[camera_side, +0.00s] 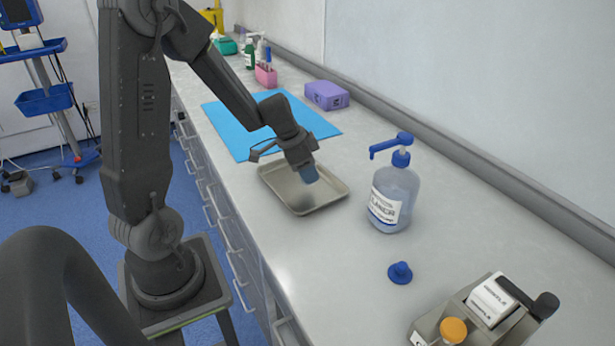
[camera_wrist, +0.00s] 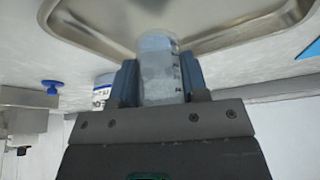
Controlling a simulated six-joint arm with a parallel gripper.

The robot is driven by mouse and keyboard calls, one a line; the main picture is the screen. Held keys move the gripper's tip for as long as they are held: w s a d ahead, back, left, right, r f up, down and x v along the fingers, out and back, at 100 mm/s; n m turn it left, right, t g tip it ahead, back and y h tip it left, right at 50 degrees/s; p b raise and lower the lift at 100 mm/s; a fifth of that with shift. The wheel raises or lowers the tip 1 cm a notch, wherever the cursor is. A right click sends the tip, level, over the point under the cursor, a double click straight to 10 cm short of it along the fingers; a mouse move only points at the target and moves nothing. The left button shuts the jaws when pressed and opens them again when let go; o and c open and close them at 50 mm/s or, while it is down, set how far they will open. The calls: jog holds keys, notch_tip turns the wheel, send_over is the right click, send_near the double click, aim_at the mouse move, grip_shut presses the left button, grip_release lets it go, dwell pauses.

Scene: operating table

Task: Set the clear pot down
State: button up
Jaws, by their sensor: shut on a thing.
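The clear pot (camera_wrist: 160,75) shows in the wrist view between the two fingers of my gripper (camera_wrist: 160,85), which is shut on it. It is a small see-through cylinder with dark marks on its side. In the side view my gripper (camera_side: 308,174) points down over the metal tray (camera_side: 322,203), and the pot itself is hard to make out there. The tray's rim also shows in the wrist view (camera_wrist: 225,38), beyond the pot. I cannot tell whether the pot touches the tray floor.
A pump bottle (camera_side: 393,198) stands right of the tray. A blue cap (camera_side: 400,272) and a metal dispenser (camera_side: 480,312) are nearer the front. A blue mat (camera_side: 225,132) and a purple box (camera_side: 327,95) lie behind. The counter between tray and cap is clear.

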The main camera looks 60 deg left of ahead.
jog(key=shift+f, duration=1.2)
jog(key=shift+f, duration=0.1)
jog(key=o, duration=1)
jog(key=v, duration=1.2)
jog(key=s+d+r+n, duration=0.1)
jog(key=s+d+r, duration=0.1)
jog(key=d, duration=0.4)
jog(key=s+d+r+n+y, duration=0.1)
jog(key=s+d+r, duration=0.1)
jog(key=s+d, duration=0.3)
jog(key=s+d+r+n+t, duration=0.1)
jog(key=s+d+r, duration=0.1)
jog(key=d, duration=0.4)
jog(key=shift+s+d+r+n, duration=0.15)
jog(key=shift+s+d+r, duration=0.05)
jog(key=shift+s, duration=0.25)
jog(key=shift+s+d+r+n, duration=0.15)
jog(key=shift+s+d+r, duration=0.05)
jog(key=shift+s, duration=0.25)
